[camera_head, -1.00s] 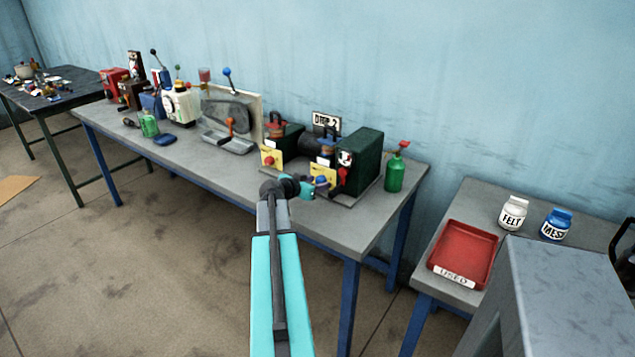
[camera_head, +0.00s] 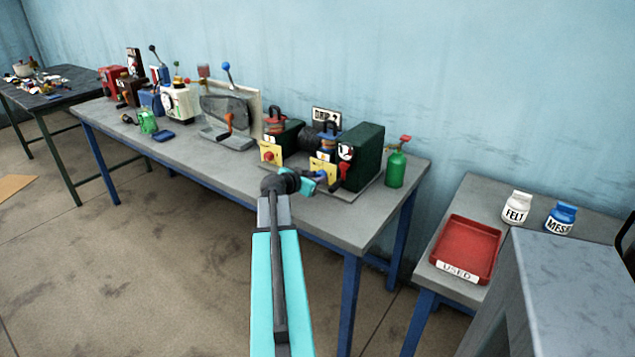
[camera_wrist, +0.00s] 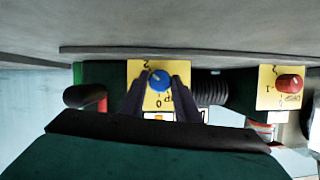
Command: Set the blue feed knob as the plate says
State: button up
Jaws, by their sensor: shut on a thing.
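The blue feed knob (camera_wrist: 159,80) sits on a yellow panel (camera_wrist: 136,72) in the wrist view, which shows the panel upside down. My gripper (camera_wrist: 160,84) has a finger on each side of the knob and is shut on it. The digits 2 and 0 show on the panel near the knob; its exact setting is too small to read. In the head view my gripper (camera_head: 322,178) is at the right-hand yellow panel (camera_head: 318,166). The plate (camera_head: 326,118) stands behind the machine and reads DRIP 2.
A red knob (camera_wrist: 290,83) is on a second yellow panel to the side. A dark green box (camera_head: 362,157) and a green bottle (camera_head: 396,167) stand right of the gripper. A red USED tray (camera_head: 492,251) and FELT (camera_head: 517,208) and MESH (camera_head: 560,217) jars are on the right table.

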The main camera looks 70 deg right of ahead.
jog(key=shift+s+a+f+m+t+b, duration=0.1)
jog(key=shift+s+f+m+t+b, duration=0.4)
jog(key=shift+b, duration=1.65)
jog(key=shift+w+r+m+b, duration=0.15)
jog(key=shift+r+m+b, duration=0.15)
jog(key=shift+b, duration=0.05)
jog(key=o, duration=1)
jog(key=shift+r, duration=0.15)
jog(key=shift+o, duration=0.2)
jog(key=shift+w, duration=0.1)
jog(key=shift+a, duration=0.1)
jog(key=b+v, duration=0.1)
jog(key=v, duration=1.2)
jog(key=shift+a, duration=0.3)
